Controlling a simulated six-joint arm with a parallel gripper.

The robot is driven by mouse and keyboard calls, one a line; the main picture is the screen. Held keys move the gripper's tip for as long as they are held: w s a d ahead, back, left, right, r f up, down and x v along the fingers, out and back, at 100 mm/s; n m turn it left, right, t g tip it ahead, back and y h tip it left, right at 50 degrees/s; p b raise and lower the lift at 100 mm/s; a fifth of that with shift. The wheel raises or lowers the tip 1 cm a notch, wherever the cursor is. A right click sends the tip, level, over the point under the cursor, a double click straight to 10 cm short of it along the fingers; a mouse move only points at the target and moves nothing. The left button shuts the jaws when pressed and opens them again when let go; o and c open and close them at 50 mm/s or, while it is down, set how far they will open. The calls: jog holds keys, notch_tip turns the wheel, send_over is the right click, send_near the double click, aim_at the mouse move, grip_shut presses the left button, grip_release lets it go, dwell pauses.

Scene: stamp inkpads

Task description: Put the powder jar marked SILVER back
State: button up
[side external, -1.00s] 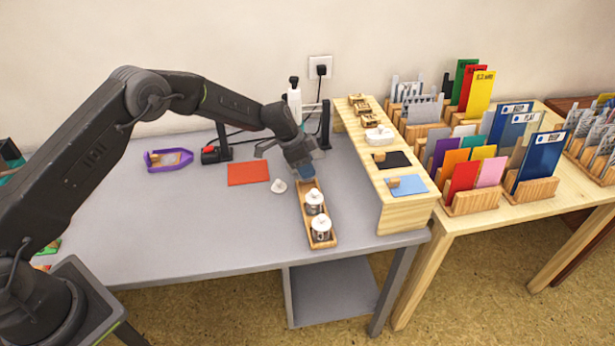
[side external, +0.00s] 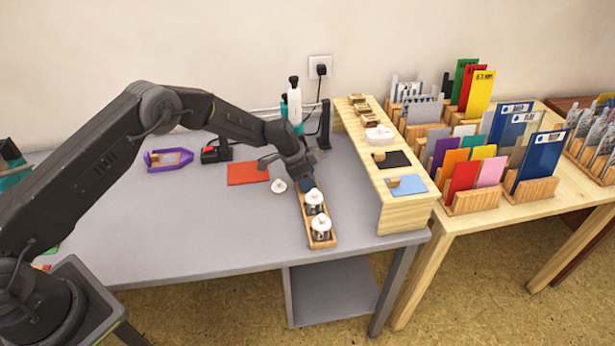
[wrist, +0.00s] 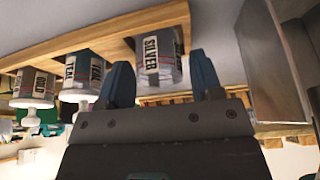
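The SILVER powder jar (wrist: 158,56) is upright at one end of the wooden tray (wrist: 112,33), appearing upside down in the wrist view. Its top has no white lid in sight. My gripper (wrist: 162,80) is open around it, with one blue finger on each side and a narrow gap visible on the right. In the side view my gripper (side external: 306,184) is low at the far end of the tray (side external: 304,211) and hides the jar. Two lidded jars stand in the tray, the middle jar (side external: 314,203) and the near jar (side external: 321,229).
A white lid (side external: 278,186) lies on the table just left of my gripper. An orange-red sheet (side external: 248,173) lies behind it. A raised wooden shelf (side external: 404,209) with inkpads stands to the right. Bottles (side external: 294,105) stand behind. The table's front left is clear.

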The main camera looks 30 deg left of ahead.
jog(key=shift+o, duration=0.6)
jog(key=shift+r, duration=0.1)
jog(key=shift+r, duration=0.3)
jog(key=v, duration=1.1)
jog(key=shift+r, duration=0.3)
jog(key=s+r+n+t+y, duration=0.1)
jog(key=s+r+n, duration=0.3)
jog(key=s+r, duration=1.3)
jog(key=s+r+n+y, duration=0.1)
jog(key=s+n, duration=0.2)
jog(key=s, duration=0.7)
jog(key=s+a+r+n+t+y, duration=0.1)
jog(key=s+r+n, duration=0.1)
jog(key=s, duration=0.9)
jog(key=shift+s+r+n+t+y, duration=0.25)
jog(key=shift+s+n+t+y, duration=0.1)
jog(key=shift+n, duration=0.15)
